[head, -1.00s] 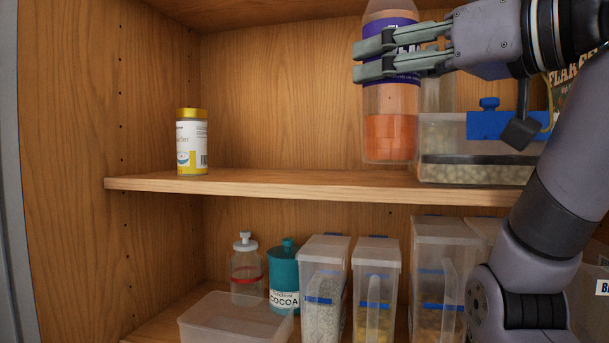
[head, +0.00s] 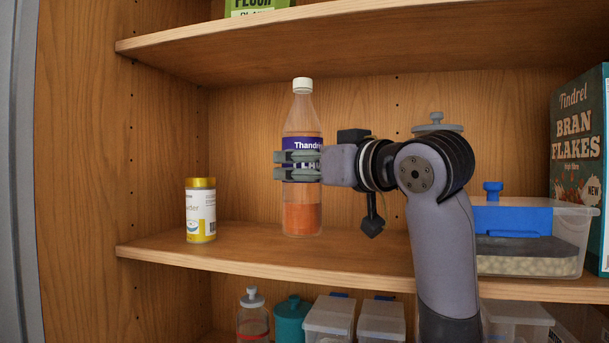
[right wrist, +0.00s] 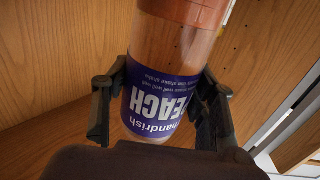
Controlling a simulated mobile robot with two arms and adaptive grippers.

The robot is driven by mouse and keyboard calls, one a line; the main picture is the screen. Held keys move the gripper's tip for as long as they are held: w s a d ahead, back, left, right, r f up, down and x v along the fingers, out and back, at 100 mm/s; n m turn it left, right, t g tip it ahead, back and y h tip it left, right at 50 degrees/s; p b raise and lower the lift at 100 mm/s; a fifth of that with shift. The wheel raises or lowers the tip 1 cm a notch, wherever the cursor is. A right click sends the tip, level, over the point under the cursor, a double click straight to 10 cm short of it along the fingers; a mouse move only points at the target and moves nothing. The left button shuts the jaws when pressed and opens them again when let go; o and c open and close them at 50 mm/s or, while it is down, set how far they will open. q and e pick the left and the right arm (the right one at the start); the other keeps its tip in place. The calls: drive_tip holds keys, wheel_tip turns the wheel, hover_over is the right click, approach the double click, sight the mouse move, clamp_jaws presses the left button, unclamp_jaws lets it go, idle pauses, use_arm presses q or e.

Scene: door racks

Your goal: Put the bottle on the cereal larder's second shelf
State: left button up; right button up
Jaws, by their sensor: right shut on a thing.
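The bottle (head: 303,212) is clear with a white cap, a purple label and orange contents low down. It is upright over the middle shelf (head: 230,252) of the wooden larder, its base at or just above the board; I cannot tell if it touches. My right gripper (head: 298,166) is shut on the bottle at its label, reaching in from the right. In the right wrist view the bottle (right wrist: 172,60) appears upside down between the two fingers (right wrist: 160,108). My left gripper is not in view.
A yellow-capped tin (head: 201,212) stands left of the bottle. A clear bin with a blue handle (head: 535,235) and a bran flakes box (head: 578,150) stand at right. Tubs (head: 330,318) fill the shelf below; another shelf (head: 330,28) is above. Board between tin and bottle is clear.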

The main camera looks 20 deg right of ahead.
sight(315, 189)
wheel_tip(315, 189, down, 3)
drive_tip(key=shift+r+p, duration=0.2)
drive_tip(key=shift+p, duration=0.55)
drive_tip(key=shift+d+f, duration=0.15)
drive_tip(key=shift+f, duration=0.2)
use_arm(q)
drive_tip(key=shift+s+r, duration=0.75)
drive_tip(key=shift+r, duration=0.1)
use_arm(e)
drive_tip(key=shift+s, duration=0.1)
drive_tip(key=o, duration=1.2)
drive_tip(key=shift+f, duration=0.25)
drive_tip(key=o, duration=0.5)
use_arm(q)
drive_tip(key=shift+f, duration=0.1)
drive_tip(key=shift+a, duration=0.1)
use_arm(e)
drive_tip(key=shift+r, duration=0.1)
